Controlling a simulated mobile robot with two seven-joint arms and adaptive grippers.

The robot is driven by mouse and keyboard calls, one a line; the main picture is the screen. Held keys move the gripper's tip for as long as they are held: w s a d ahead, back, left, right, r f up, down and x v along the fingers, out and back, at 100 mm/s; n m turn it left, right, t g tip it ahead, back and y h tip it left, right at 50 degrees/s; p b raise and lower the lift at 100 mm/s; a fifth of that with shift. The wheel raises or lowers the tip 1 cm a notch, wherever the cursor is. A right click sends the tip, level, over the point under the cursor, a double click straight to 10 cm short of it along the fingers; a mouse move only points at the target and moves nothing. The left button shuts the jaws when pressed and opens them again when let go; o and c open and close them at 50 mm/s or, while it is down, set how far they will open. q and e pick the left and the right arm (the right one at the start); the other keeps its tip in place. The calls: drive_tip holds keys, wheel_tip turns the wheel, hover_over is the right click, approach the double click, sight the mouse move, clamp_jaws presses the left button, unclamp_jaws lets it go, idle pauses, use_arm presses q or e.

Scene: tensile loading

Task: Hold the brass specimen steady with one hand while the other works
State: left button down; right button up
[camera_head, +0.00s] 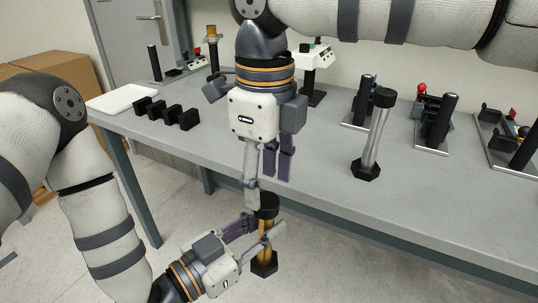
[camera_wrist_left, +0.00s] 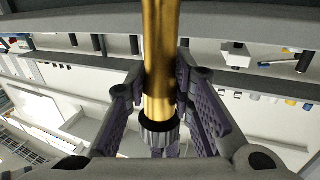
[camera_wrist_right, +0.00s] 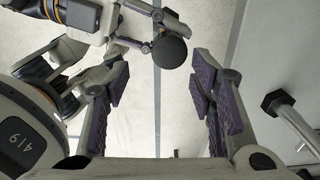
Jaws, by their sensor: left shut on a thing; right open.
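The brass specimen (camera_head: 266,246) is a gold shaft with a black cap and a black hexagonal base. It is roughly upright in front of the table's front edge, over the floor. My left gripper (camera_head: 262,230) is shut on its shaft; the left wrist view shows the shaft (camera_wrist_left: 160,45) between the fingers (camera_wrist_left: 160,85). My right gripper (camera_head: 267,180) points down just above the black cap, open and empty. In the right wrist view the round cap (camera_wrist_right: 170,52) appears beyond the spread fingers (camera_wrist_right: 162,78). Whether they touch it cannot be told.
A silver specimen (camera_head: 375,138) with black ends stands on the grey table (camera_head: 330,190), right of my right gripper. Several black blocks (camera_head: 165,113) and a white tray (camera_head: 118,98) are at the left. Fixtures with black posts (camera_head: 437,122) line the back right.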

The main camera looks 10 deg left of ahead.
sight(267, 200)
drive_tip(key=m, duration=0.4)
drive_tip(key=shift+w+r, duration=0.1)
drive_tip(key=shift+r, duration=0.3)
drive_tip(key=m, duration=0.4)
drive_tip(key=shift+w+d+r, duration=0.1)
drive_tip(key=shift+r, duration=0.15)
drive_tip(key=m, duration=0.3)
drive_tip(key=shift+r+m, duration=0.3)
drive_tip(key=shift+m, duration=0.1)
drive_tip(key=m, duration=0.4)
drive_tip(key=r+m, duration=0.1)
drive_tip(key=shift+w+d+m, duration=0.1)
drive_tip(key=shift+w+m, duration=0.15)
drive_tip(key=shift+m, duration=0.15)
drive_tip(key=shift+f, duration=0.3)
drive_tip(key=shift+m, duration=0.3)
wheel_tip(267, 200, down, 8)
drive_tip(key=shift+w+r, duration=0.1)
drive_tip(key=shift+r, duration=0.15)
drive_tip(key=shift+c, duration=0.6)
